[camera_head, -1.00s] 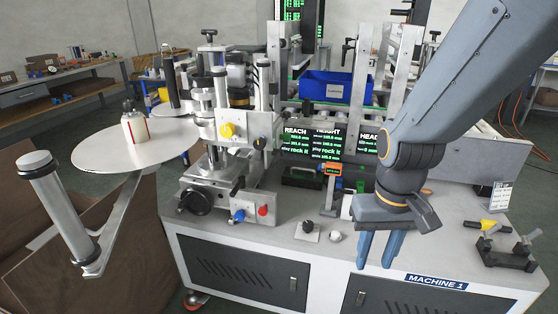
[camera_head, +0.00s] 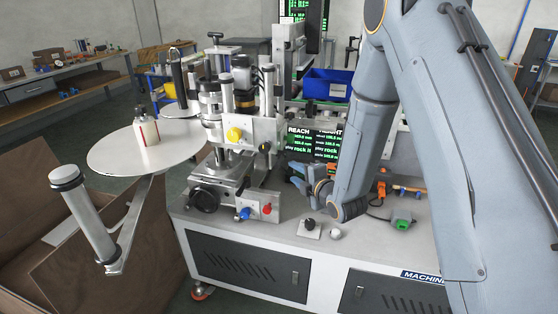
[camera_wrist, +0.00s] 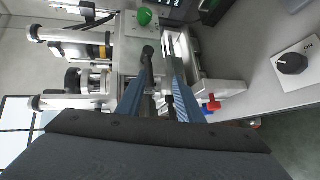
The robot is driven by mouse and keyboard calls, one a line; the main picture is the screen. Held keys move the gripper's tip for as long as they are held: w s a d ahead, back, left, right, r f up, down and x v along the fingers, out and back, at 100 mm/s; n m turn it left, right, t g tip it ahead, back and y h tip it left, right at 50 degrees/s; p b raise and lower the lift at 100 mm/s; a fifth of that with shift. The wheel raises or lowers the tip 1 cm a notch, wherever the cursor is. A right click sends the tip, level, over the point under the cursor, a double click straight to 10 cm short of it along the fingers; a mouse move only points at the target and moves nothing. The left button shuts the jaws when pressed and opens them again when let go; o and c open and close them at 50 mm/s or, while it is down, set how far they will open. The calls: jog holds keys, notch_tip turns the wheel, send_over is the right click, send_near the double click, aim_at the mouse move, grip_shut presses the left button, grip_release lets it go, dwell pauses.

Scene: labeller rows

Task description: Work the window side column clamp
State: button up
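Which clamp is on the window side I cannot tell for sure. My gripper (camera_head: 296,171) is to the right of the block and a little lower, fingers toward it. In the wrist view, the gripper (camera_wrist: 161,62) is open, with a gap between its blue fingers. A dark round knob (camera_wrist: 148,50) shows at the left fingertip; whether they touch is unclear. A green knob (camera_wrist: 145,17) is beyond.
A round label disc (camera_head: 110,158) with a bottle stands left. Blue and red knobs (camera_head: 267,209) are low on the machine. A green-and-grey device (camera_head: 402,221) sits right. My arm hides the table's right part.

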aim_at(279, 160)
jog(key=w+a, duration=0.2)
jog(key=w+a+n+y+p, duration=0.1)
jog(key=w, duration=0.1)
jog(key=w+a+n+t+p, duration=0.1)
jog(key=w+a, duration=0.1)
jog(key=shift+w+a+f, duration=0.2)
jog(key=shift+w+a, duration=0.15)
grip_shut()
